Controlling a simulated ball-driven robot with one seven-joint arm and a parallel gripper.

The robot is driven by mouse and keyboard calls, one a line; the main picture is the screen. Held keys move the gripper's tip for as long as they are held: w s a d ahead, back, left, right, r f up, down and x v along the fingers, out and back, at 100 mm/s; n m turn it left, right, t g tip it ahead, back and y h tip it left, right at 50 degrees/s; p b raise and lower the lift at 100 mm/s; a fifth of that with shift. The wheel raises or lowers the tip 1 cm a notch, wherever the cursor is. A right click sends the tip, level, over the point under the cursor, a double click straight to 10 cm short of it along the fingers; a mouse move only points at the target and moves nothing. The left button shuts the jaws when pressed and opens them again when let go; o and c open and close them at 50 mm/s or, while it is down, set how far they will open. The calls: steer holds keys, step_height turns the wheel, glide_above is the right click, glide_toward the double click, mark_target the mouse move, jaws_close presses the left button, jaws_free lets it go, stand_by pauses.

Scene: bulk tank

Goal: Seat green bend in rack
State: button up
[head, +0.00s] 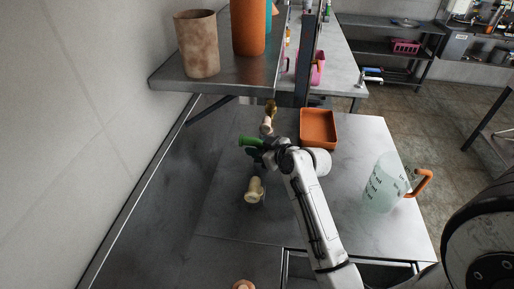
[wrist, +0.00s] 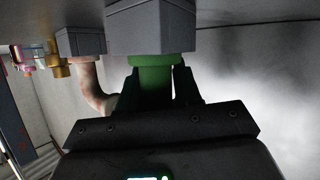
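The green bend (head: 250,142) shows at the end of my arm in the head view, above the grey bench. In the wrist view its green tube (wrist: 156,75) stands between the two fingers of my gripper (wrist: 157,88), which appear closed against its sides. The tube's upper end meets or lies behind a grey block (wrist: 150,30); I cannot tell whether it is seated. The block may be part of the rack, which I cannot make out clearly in the head view. My gripper (head: 256,156) is mostly hidden by the wrist there.
Beside the block, a beige bend (wrist: 92,88) meets a smaller grey block (wrist: 80,40); a brass fitting (wrist: 57,62) is farther left. A cream fitting (head: 255,190), an orange tray (head: 318,140) and a clear jug (head: 384,185) stand on the bench. A shelf (head: 235,78) overhangs behind.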

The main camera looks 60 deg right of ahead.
steer(key=o, duration=0.5)
steer(key=shift+s, duration=0.1)
steer(key=b+v, duration=0.1)
steer(key=v, duration=0.9)
steer(key=shift+s+r, duration=0.2)
steer(key=shift+s, duration=0.05)
steer(key=shift+a, duration=0.15)
